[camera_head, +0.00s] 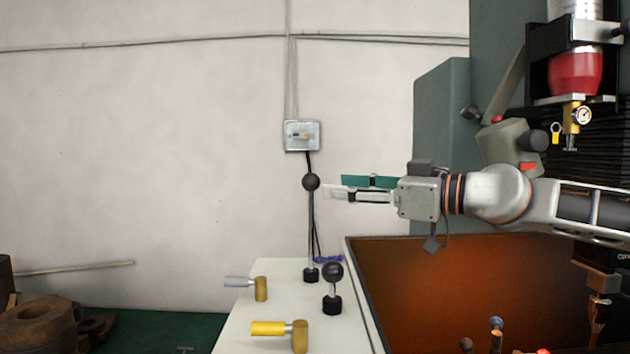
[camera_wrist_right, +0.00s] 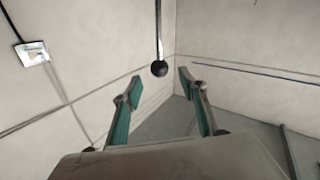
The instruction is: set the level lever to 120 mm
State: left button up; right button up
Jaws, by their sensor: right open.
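A tall lever with a black ball knob (camera_head: 310,182) stands upright on the white bench. A shorter lever with a black ball (camera_head: 332,271) stands nearer on the same bench. I see no marking that tells which is the level lever. My right gripper (camera_head: 335,186) is open, with its fingers pointing left at about the tall lever's knob height, close to the right of it in the head view. In the right wrist view a black ball on a rod (camera_wrist_right: 159,69) shows ahead, between the open fingertips (camera_wrist_right: 160,87), with no contact visible. My left gripper is not in view.
The white bench (camera_head: 265,335) also carries a silver-handled valve (camera_head: 260,289) and a yellow-handled valve (camera_head: 299,335). An orange-brown tray (camera_head: 450,290) lies right of it. A wall switch box (camera_head: 302,136) hangs behind. The air left of the tall lever is clear.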

aim_at(319, 182)
jog(key=p+x, duration=0.2)
jog(key=x, duration=0.4)
jog(key=shift+w+a+r, duration=0.1)
jog(key=shift+a+r, duration=0.05)
jog(key=shift+r, duration=0.05)
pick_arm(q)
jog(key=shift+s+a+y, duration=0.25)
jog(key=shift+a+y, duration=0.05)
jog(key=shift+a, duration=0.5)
pick_arm(e)
jog(key=shift+x, duration=0.8)
grip_shut()
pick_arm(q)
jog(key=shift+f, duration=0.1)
